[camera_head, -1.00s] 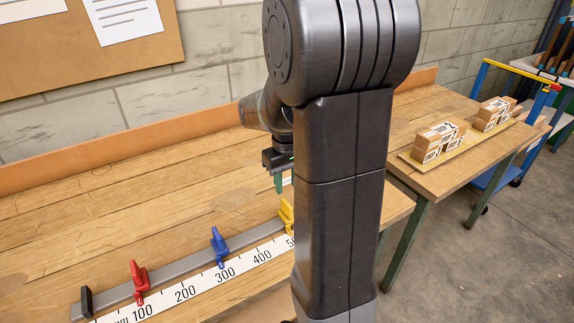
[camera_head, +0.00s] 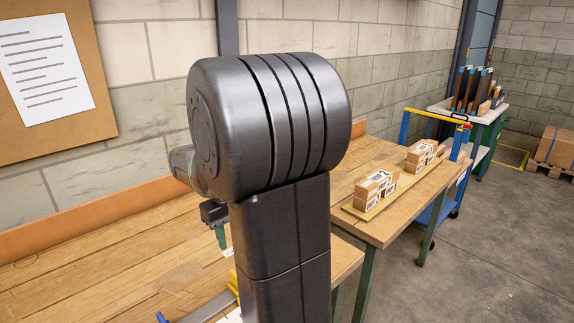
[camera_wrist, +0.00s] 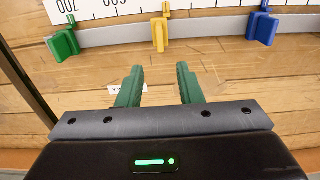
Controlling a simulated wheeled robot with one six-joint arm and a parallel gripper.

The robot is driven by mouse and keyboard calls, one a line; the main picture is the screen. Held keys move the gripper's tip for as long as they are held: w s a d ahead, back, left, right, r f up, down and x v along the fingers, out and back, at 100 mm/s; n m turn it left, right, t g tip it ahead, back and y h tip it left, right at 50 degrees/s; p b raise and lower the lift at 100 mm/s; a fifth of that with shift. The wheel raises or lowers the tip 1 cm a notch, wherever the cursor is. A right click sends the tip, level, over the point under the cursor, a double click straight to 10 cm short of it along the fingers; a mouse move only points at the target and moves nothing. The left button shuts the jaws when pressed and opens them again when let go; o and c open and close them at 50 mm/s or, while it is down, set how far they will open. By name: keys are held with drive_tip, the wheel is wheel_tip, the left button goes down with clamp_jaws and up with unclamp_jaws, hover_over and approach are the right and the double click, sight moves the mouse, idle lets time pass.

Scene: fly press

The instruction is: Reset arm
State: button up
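My gripper (camera_wrist: 159,88) shows in the wrist view with its two green fingers apart and nothing between them. It is above the wooden workbench (camera_wrist: 225,68). In the head view my gripper (camera_head: 221,236) is partly visible beside my dark arm, which hides much of the bench. The wrist view shows a rail (camera_wrist: 200,30) with a green slider (camera_wrist: 64,42), a yellow slider (camera_wrist: 160,32) and a blue slider (camera_wrist: 262,27), all apart from the fingers. In the head view only a bit of the yellow and blue sliders shows.
A second table (camera_head: 385,225) at the right holds a board with small boxes (camera_head: 376,188). A blue trolley (camera_head: 440,200) with a yellow handle stands beyond it. A wall with a pinned paper (camera_head: 45,65) is behind the bench. Grey floor (camera_head: 490,260) is open at the right.

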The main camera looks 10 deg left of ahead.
wheel_tip(320, 180, down, 13)
drive_tip(key=shift+f, duration=0.15)
drive_tip(key=shift+s+a+f, duration=0.15)
drive_tip(key=shift+s+a, duration=0.25)
drive_tip(key=shift+s, duration=0.05)
